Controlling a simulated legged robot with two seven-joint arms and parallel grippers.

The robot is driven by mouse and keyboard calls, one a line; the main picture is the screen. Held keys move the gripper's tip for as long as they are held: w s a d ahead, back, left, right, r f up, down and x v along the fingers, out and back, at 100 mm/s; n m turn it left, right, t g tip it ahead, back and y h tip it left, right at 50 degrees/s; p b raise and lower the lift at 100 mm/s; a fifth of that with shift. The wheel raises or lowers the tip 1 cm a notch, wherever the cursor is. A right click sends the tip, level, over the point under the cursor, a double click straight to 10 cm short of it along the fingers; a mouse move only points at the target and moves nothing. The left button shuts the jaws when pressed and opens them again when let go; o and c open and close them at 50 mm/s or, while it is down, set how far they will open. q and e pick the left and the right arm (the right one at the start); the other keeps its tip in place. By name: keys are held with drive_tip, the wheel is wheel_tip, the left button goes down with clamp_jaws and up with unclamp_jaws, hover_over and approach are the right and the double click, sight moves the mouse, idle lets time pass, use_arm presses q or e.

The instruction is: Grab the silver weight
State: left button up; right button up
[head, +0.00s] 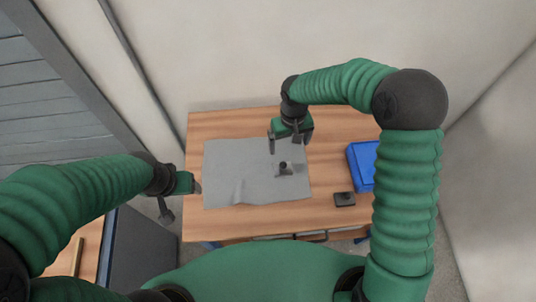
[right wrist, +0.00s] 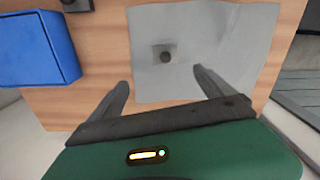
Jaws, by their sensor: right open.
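In the right wrist view the weight (right wrist: 157,49) shows just beyond the space between my fingertips. My right gripper (head: 287,146) is open and empty, above the cloth, a little behind the weight and apart from it. It also shows in the right wrist view (right wrist: 161,79). My left gripper (head: 182,204) is at the table's left edge, its fingers spread and empty.
A blue bin (head: 361,165) stands at the table's right side and also shows in the right wrist view (right wrist: 35,50). A small dark box (head: 344,199) lies near the front right. The wooden table (head: 255,225) is otherwise bare around the cloth.

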drive_tip(key=w+a, duration=0.1)
hover_over(283, 166)
drive_tip(key=f, duration=0.4)
drive_tip(key=shift+w+f+p, duration=0.3)
drive_tip(key=shift+w, duration=0.1)
drive_tip(key=f, duration=0.4)
drive_tip(key=w+f, duration=0.1)
drive_tip(key=f, duration=0.2)
drive_tip(key=shift+d+p, duration=0.2)
drive_tip(key=shift+p, duration=0.1)
drive_tip(key=f+p, duration=0.1)
drive_tip(key=f, duration=0.1)
drive_tip(key=s+f, duration=0.1)
drive_tip(key=f, duration=0.1)
drive_tip(key=shift+a+f+p, duration=0.1)
drive_tip(key=shift+f+p, duration=0.15)
drive_tip(key=shift+p, duration=0.1)
drive_tip(key=shift+w+f, duration=0.15)
drive_tip(key=shift+f, duration=0.05)
use_arm(q)
drive_tip(key=v, duration=0.4)
drive_tip(key=shift+s+a+f, duration=0.1)
drive_tip(key=shift+s+a, duration=0.05)
drive_tip(key=shift+a, duration=0.05)
use_arm(e)
clamp_jaws()
drive_tip(key=shift+r, duration=0.1)
